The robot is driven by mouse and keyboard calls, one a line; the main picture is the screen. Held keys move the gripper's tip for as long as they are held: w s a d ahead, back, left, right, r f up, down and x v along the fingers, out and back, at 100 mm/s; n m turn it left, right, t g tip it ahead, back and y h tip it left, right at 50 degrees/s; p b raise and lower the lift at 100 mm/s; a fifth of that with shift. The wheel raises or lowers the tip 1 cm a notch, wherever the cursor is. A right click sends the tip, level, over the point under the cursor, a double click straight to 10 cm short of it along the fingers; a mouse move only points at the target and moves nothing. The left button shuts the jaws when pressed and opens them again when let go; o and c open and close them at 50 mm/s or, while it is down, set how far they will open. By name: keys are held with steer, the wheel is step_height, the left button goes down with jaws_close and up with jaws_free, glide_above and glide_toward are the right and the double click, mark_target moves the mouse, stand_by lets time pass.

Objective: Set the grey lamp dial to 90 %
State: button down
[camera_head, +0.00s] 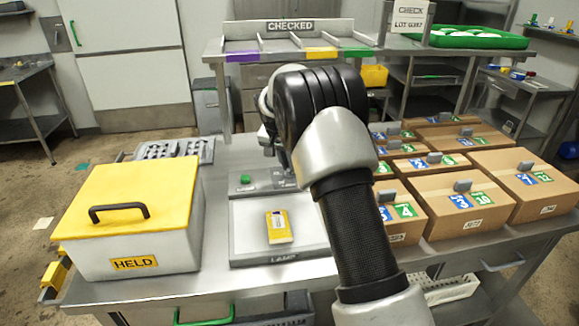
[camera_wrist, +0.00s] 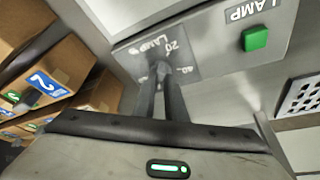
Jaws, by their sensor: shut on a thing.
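The grey lamp dial (camera_wrist: 160,67) sits on a dark plate marked "LAMP %" in the wrist view, with "20" and "40" readable beside it. My gripper (camera_wrist: 160,80) is shut on the dial, its two dark fingers reaching down to it. The fingers hide most of the dial, and I cannot read its setting. In the head view the lamp box (camera_head: 234,222) lies on the table with a yellow packet (camera_head: 279,227) on its pale top. My arm hides the dial there.
A green button (camera_wrist: 255,39) is on the lamp box, right of the dial in the wrist view. A yellow-lidded HELD box (camera_head: 130,235) stands left. Several cardboard cartons (camera_head: 455,205) crowd the right. A perforated metal tray (camera_head: 172,150) lies behind the HELD box.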

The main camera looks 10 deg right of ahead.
steer(key=m+g+h+p, duration=0.1)
steer(key=m+p, duration=0.1)
steer(key=m, duration=0.2)
steer(key=shift+w+a+r+m, duration=0.1)
steer(key=shift+m, duration=0.2)
steer(key=shift+w+m+g+h+p, duration=0.1)
steer(key=shift+m+g+h+p, duration=0.1)
steer(key=shift+m+g+p, duration=0.5)
steer(key=shift+m+g+h+p, duration=0.15)
steer(key=shift+m+p, duration=0.25)
steer(key=shift+m, duration=0.7)
steer(key=shift+f, duration=0.2)
steer(key=c, duration=1.8)
jaws_free()
steer(key=shift+a+r, duration=0.1)
steer(key=shift+r, duration=0.05)
steer(key=p+v, duration=0.2)
steer(key=v, duration=1.5)
steer(key=shift+r, duration=0.15)
